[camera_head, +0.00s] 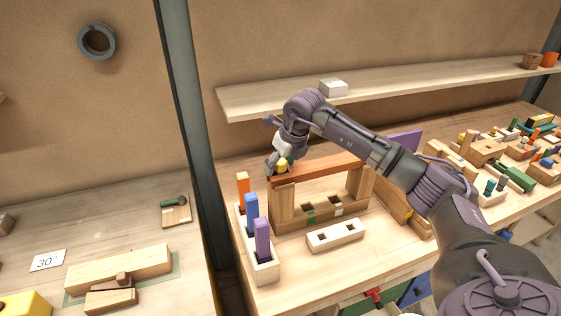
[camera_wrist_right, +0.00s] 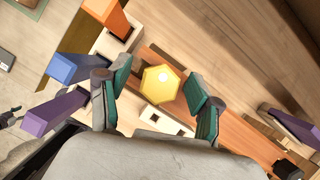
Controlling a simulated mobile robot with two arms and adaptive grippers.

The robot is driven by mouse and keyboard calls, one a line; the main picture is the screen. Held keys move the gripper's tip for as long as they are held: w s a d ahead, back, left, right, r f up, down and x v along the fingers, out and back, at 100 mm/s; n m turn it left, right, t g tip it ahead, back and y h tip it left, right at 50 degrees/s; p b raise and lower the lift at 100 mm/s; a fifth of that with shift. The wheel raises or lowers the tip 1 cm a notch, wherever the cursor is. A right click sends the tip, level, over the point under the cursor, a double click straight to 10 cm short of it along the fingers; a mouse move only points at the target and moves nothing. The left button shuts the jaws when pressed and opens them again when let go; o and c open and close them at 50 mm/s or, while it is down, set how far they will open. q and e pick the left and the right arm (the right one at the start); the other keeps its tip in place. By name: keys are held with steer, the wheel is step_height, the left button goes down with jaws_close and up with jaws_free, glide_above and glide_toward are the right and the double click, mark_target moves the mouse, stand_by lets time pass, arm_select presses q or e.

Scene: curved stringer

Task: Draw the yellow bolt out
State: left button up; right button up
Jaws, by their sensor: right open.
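The yellow bolt (camera_head: 282,164) stands at the left end of an orange-brown beam (camera_head: 325,168) that lies across two wooden posts. In the right wrist view its yellow hexagonal head (camera_wrist_right: 160,84) sits between the teal finger pads. My right gripper (camera_head: 278,163) is at the bolt head from above. It also shows in the wrist view (camera_wrist_right: 158,92), open, with gaps between the head and both pads. How deep the bolt sits in the beam is hidden. My left gripper is not in view.
Orange (camera_head: 243,183), blue (camera_head: 252,204) and purple (camera_head: 262,236) pegs stand in a wooden rack just left of the beam. A pale block with holes (camera_head: 335,236) lies in front. A shelf (camera_head: 400,91) runs behind. Several small parts crowd the right side.

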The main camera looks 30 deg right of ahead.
jaws_close()
steer(key=n+y, duration=0.1)
steer(key=n, duration=0.2)
steer(key=shift+r+n, duration=0.1)
steer(key=shift+n, duration=0.2)
steer(key=shift+n+y, duration=0.3)
steer(key=shift+n, duration=0.1)
steer(key=shift+n+g+y, duration=0.3)
steer(key=shift+n+g, duration=0.1)
steer(key=shift+n, duration=0.6)
steer(key=shift+r, duration=0.1)
steer(key=shift+n+g+y, duration=0.3)
steer(key=shift+n+y, duration=0.1)
steer(key=shift+n, duration=0.8)
